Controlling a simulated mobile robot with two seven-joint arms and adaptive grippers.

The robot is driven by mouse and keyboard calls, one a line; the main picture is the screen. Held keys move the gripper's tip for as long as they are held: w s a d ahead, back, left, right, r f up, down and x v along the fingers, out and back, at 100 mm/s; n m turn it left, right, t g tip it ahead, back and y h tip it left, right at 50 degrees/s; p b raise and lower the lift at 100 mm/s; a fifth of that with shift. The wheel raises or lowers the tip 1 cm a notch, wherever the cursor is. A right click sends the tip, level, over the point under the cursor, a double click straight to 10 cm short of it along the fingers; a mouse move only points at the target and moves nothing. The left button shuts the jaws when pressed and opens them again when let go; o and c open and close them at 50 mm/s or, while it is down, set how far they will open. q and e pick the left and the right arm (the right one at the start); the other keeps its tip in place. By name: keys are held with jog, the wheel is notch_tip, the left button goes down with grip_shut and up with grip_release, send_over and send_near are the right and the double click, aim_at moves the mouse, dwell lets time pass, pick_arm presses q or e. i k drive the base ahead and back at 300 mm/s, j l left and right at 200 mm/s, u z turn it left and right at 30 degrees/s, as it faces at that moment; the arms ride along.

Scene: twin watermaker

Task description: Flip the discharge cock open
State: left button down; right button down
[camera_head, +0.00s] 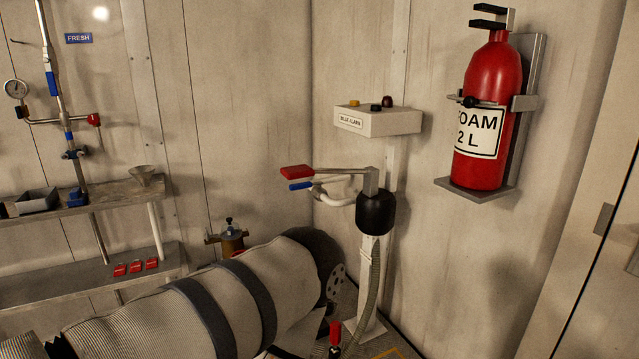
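No part is labelled as the discharge cock, so I cannot tell which it is. A hand pump (375,213) with a black head stands on a white post, its long lever ending in a red grip (297,172). Just below that grip is a small blue handle (301,185) beside a curved white pipe (337,200). A red upright handle (335,331) shows low down near the post's foot. A red knob (94,119) sits on the pipework at the left. Whether any of these is open or shut is unclear.
A steel shelf (115,197) is at the left. A white alarm box (378,121) and a red foam extinguisher (490,115) hang on the right wall. The space before the pump's lever looks clear.

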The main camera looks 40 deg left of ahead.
aim_at(294, 186)
jog(key=u, duration=1.25)
